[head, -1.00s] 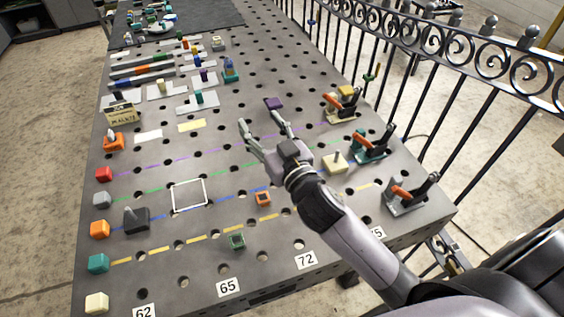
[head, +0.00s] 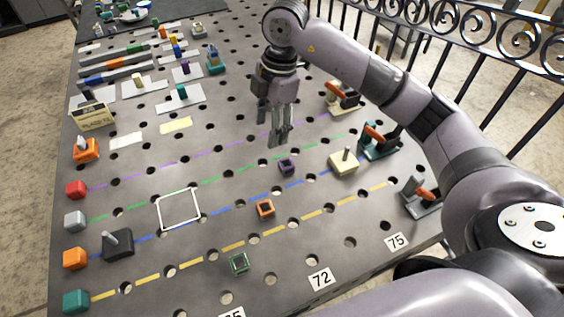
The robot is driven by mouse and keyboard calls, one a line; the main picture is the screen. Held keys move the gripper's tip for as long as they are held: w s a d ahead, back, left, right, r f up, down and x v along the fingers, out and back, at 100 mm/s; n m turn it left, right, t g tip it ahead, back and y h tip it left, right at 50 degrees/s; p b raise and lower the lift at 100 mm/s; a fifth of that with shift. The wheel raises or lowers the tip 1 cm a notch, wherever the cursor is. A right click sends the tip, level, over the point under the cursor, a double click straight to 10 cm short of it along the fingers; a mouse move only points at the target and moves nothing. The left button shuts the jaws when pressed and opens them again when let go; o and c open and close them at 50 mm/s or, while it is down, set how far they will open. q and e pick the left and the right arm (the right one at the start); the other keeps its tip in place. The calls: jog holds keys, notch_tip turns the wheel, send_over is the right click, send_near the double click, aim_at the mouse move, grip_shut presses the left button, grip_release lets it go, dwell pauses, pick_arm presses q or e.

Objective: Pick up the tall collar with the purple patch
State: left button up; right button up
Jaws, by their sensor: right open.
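A small purple square collar (head: 286,167) with a dark opening stands on the grey perforated table, near the green dashed line. My right gripper (head: 276,135) points down beyond and above it, apart from it in the picture. The gripper is open and nothing shows between its fingers. The height gap between fingertips and collar is hard to judge. An orange collar (head: 265,208) and a dark green collar (head: 239,262) stand nearer the front. My left gripper is not in view.
A cream block with a peg (head: 343,162) stands right of the purple collar. Toggle clamps (head: 379,141) line the right side by a black railing (head: 480,60). A white square outline (head: 179,209) lies left. Coloured blocks (head: 75,259) line the left edge.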

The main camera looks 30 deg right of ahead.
jog(key=m+h, duration=0.1)
jog(key=h, duration=0.1)
send_over(286, 162)
jog(key=f+p, duration=0.1)
jog(key=f, duration=0.5)
jog(key=s+f+p, duration=0.1)
jog(key=f, duration=0.3)
jog(key=shift+a+p, duration=0.3)
jog(key=shift+f, duration=0.55)
jog(key=shift+f+p, duration=0.3)
jog(key=shift+p, duration=0.05)
notch_tip(286, 162, down, 4)
jog(key=shift+s+d+r+p, duration=0.1)
jog(key=shift+r+p, duration=0.05)
jog(key=shift+p, duration=0.6)
jog(key=shift+f, duration=0.45)
grip_shut()
